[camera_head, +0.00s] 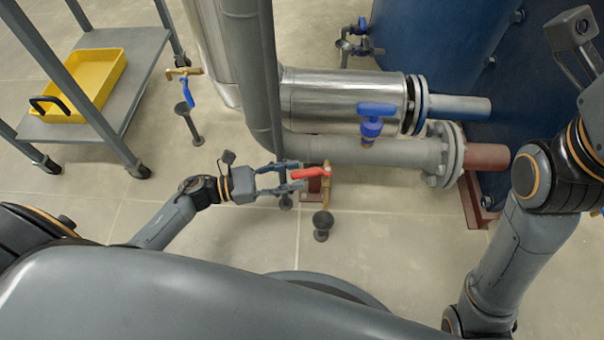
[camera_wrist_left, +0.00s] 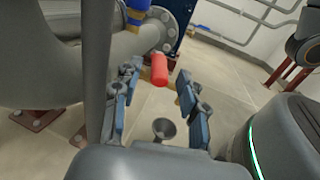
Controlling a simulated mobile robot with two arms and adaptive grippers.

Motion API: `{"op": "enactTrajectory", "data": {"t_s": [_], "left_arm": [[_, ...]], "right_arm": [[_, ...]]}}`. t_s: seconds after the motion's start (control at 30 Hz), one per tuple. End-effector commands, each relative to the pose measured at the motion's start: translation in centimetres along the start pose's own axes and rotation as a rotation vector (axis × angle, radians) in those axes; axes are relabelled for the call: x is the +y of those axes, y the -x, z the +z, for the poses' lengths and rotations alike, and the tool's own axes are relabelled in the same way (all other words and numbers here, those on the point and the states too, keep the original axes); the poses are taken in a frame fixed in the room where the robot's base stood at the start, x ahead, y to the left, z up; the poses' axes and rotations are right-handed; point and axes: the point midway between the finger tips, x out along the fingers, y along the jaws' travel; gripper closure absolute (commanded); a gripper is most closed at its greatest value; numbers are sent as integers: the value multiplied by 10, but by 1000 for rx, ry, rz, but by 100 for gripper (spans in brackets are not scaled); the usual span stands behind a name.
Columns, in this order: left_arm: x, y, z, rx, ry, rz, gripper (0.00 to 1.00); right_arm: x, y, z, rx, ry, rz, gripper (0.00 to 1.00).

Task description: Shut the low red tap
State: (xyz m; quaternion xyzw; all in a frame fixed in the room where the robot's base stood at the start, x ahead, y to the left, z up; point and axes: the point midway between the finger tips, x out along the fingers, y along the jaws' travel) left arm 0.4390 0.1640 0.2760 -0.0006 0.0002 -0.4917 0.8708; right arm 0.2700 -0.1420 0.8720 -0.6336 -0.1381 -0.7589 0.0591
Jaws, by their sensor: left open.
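The low red tap's handle (camera_head: 311,172) points left from a small brass valve (camera_head: 326,186) beneath the grey pipe. In the left wrist view the red handle (camera_wrist_left: 159,69) shows end-on, ahead of and between my fingers. My left gripper (camera_head: 293,180) is open around or just short of the handle's left end; I cannot tell whether a finger touches it. Its fingers also show in the left wrist view (camera_wrist_left: 158,100).
A dark drain funnel (camera_head: 323,222) stands below the tap. A grey pipe (camera_head: 390,151) with a blue-handled valve (camera_head: 374,118) runs behind it. Another blue-handled tap (camera_head: 187,90) is at the left, near a cart (camera_head: 146,48) with a yellow tray (camera_head: 105,66).

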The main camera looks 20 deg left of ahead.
Motion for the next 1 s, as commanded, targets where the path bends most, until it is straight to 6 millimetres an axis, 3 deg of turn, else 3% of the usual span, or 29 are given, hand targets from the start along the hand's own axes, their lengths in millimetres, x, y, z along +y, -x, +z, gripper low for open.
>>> {"op": "enactTrajectory", "data": {"t_s": [0.2,0.57,0.8,1.0], "left_arm": [[0,-26,0,-1,-1,0,58],[0,-32,0,0,0,-1,58],[0,-32,0,0,0,-1,100],[0,-32,0,0,0,-1,100]], "right_arm": [[-2,-3,-5,21,3,-8,60],[-2,-5,-6,25,3,-10,60],[-2,-5,-6,26,3,-10,60],[-2,-5,-6,26,3,-10,60]]}}
